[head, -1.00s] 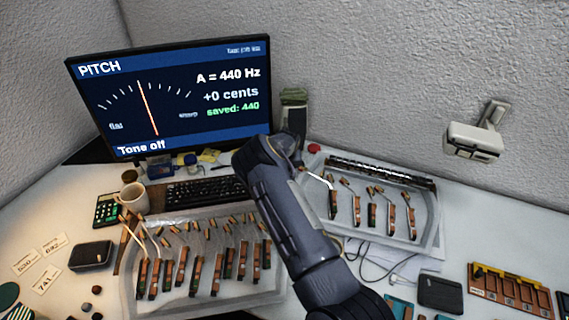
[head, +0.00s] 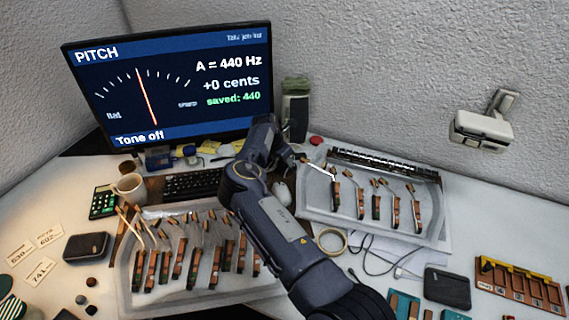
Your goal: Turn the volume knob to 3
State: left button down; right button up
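I cannot make out a volume knob or its markings. A dark upright box, perhaps a speaker (head: 295,104), stands just right of the monitor (head: 170,85), its lower left part close to my arm. My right arm reaches up from the bottom, and its wrist end, with the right gripper (head: 276,152), is near that box's lower left. The fingers are too small and dark to tell open from shut. The monitor reads A = 440 Hz, +0 cents, saved: 440, Tone off. My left gripper is out of view.
Trays of wooden piano action parts lie on the left (head: 200,285) and right (head: 318,205). A keyboard (head: 190,185), mug (head: 130,187) and red button (head: 316,140) are on the desk. A tape roll (head: 331,241) and cables lie right of my forearm.

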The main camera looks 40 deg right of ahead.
jog(key=shift+w+m+g+b, duration=0.1)
jog(key=shift+m+g+b, duration=0.6)
jog(key=shift+m+b, duration=0.85)
jog(key=shift+m+p, duration=0.3)
jog(key=shift+m, duration=0.15)
jog(key=o, duration=1)
jog(key=shift+c, duration=0.2)
jog(key=v, duration=0.7)
jog(key=shift+r+b, duration=0.35)
jog(key=shift+r, duration=0.05)
jog(key=shift+a, duration=0.1)
